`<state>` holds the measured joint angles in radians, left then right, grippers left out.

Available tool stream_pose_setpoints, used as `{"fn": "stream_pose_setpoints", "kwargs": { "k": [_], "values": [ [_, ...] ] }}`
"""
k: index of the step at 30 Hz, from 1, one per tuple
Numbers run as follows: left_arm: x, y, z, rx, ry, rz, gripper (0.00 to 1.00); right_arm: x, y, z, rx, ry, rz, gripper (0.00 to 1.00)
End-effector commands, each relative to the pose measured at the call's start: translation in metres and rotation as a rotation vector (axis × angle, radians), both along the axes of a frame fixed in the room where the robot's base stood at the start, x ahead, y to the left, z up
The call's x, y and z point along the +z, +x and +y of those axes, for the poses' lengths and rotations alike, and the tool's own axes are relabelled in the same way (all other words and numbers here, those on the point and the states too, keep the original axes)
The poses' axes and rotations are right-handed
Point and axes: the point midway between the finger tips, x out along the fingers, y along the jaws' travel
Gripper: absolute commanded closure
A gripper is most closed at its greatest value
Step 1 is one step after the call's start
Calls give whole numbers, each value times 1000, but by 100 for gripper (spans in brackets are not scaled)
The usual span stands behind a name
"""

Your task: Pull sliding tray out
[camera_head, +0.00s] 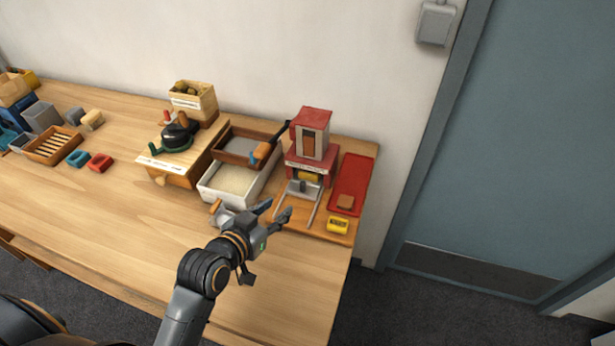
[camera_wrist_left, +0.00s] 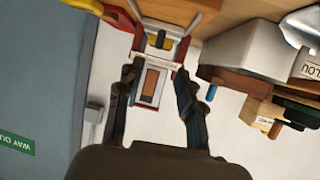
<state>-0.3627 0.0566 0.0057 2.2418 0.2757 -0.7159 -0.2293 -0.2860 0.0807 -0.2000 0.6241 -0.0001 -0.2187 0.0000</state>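The red and white machine (camera_head: 310,145) stands at the back right of the table. A small grey piece (camera_head: 302,187), which looks like the sliding tray, sits low at its front between two pale rails (camera_head: 312,210). My left gripper (camera_head: 278,207) is open and empty, in front of the machine and just left of the rails. Its fingers are apart in the left wrist view (camera_wrist_left: 157,72), where the machine (camera_wrist_left: 150,85) appears upside down between and beyond them. I cannot tell how far the tray is out. My right gripper is not in view.
A white bin (camera_head: 232,185) of pale material stands left of the machine. The table's front left is clear (camera_head: 110,220).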

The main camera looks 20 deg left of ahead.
Motion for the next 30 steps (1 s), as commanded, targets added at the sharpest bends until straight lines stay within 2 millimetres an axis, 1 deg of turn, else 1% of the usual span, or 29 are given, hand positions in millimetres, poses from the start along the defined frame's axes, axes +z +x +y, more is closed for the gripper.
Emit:
{"fn": "stream_pose_setpoints", "kwargs": {
  "k": [5, 9, 12, 16, 21, 25, 30],
  "values": [
    [-7, 20, -4, 1, -2, 0, 63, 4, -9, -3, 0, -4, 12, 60],
    [-17, 45, -9, 1, -3, 0, 63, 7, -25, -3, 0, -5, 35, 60],
    [-25, 63, -12, 0, -1, 0, 63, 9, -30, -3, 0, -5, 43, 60],
    [-35, 85, -16, -1, -1, 1, 63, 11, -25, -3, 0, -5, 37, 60],
    [-45, 107, -20, 0, -1, 1, 63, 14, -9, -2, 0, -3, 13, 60],
    [-50, 117, -22, 0, 0, 0, 63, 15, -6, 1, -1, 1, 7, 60],
    [-52, 122, -23, 0, 0, 0, 63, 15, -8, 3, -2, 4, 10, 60]
  ]
}}
